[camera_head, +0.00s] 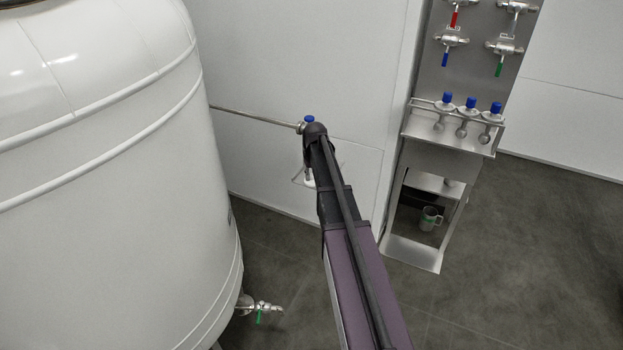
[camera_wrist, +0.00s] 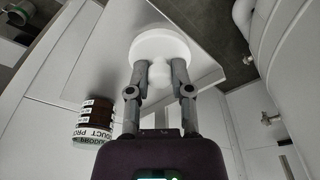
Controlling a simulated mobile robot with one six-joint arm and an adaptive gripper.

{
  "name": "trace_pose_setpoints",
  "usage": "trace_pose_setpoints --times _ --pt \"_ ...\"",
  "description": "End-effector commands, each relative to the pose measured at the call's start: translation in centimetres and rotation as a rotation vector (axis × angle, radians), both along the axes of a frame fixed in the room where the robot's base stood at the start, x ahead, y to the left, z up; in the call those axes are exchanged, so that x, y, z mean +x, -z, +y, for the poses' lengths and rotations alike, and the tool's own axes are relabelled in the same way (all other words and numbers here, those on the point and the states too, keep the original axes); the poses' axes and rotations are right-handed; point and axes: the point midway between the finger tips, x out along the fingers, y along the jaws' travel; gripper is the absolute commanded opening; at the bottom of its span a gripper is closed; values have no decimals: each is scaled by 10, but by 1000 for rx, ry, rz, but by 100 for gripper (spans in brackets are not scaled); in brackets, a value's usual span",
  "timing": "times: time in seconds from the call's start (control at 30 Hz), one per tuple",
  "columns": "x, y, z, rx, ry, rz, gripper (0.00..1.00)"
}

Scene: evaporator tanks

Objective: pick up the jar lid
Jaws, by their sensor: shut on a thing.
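The jar lid (camera_wrist: 160,42) is a white round disc with a small knob, in the upper middle of the wrist view. My gripper (camera_wrist: 161,70) has its two fingers on either side of the knob and is shut on it. The disc lies beyond the fingertips. A pale panel or surface lies behind the lid; I cannot tell whether the lid touches it. In the head view my arm hides most of the gripper, and the lid cannot be made out clearly.
A dark jar with a printed label (camera_wrist: 95,121) is left of my gripper. A green-banded container (camera_wrist: 10,28) is at the wrist view's upper left. The head view shows a big white tank (camera_head: 105,190) at left and a steel valve stand (camera_head: 450,165) with a mug (camera_head: 430,218) at right.

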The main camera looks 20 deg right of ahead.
Motion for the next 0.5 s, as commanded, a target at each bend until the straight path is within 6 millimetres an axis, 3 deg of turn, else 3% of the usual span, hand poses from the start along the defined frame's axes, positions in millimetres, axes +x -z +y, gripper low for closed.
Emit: trace_pose_setpoints --times 0.5 --pt "0 -21 0 0 -1 0 4"
